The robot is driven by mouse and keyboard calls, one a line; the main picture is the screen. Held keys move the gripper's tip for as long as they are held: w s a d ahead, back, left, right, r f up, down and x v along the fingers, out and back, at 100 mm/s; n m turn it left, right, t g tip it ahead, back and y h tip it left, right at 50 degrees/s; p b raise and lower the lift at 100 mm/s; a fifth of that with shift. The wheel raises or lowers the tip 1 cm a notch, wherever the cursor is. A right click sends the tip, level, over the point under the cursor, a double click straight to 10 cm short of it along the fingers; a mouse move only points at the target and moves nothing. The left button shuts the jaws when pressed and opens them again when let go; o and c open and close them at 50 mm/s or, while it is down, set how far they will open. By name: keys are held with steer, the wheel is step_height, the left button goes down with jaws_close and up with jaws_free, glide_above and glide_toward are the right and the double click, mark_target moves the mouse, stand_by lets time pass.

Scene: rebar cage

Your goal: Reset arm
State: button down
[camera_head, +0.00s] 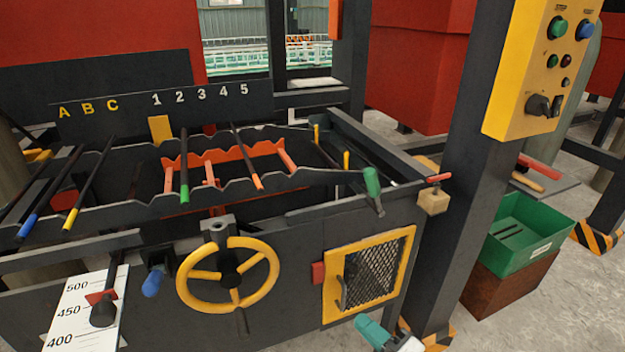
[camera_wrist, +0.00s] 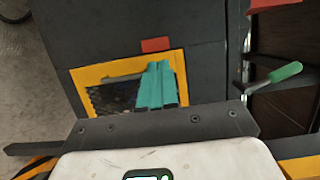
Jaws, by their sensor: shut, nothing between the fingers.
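My gripper (camera_head: 372,331) shows at the bottom edge of the head view, low in front of the machine and just below its yellow-framed mesh door (camera_head: 368,270). Its teal fingers are shut together with nothing between them. In the wrist view the shut fingers (camera_wrist: 157,84) stand in front of the same mesh door (camera_wrist: 105,97) and hide part of it. I cannot tell whether they touch it. Most of my arm is outside the head view.
The dark machine carries a yellow handwheel (camera_head: 232,307), several colour-tipped rods and a green-handled lever (camera_head: 372,182). A dark post with a yellow button panel (camera_head: 540,70) stands right of it. A green bin (camera_head: 528,232) sits behind on the right.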

steer(key=s+d+f+n+g+h+p, duration=0.1)
steer(key=s+f+n+g+h+p, duration=0.2)
steer(key=s, duration=0.4)
steer(key=s+d+n+g+h+p, duration=0.1)
steer(key=s+d+n+g+p, duration=0.1)
steer(key=s+n+g+p, duration=0.4)
steer(key=s+d+r+g+h+p, duration=0.1)
steer(key=s+d+g+h, duration=0.1)
steer(key=s+d, duration=0.3)
steer(key=s+d+r+n+g+h+p, duration=0.1)
steer(key=s+d+h, duration=0.3)
steer(key=s, duration=0.8)
steer(key=shift+s+d+r+g+h, duration=0.3)
steer(key=shift+d+r+g+h, duration=0.1)
steer(key=shift+d+r+g, duration=0.5)
steer(key=shift+f, duration=0.1)
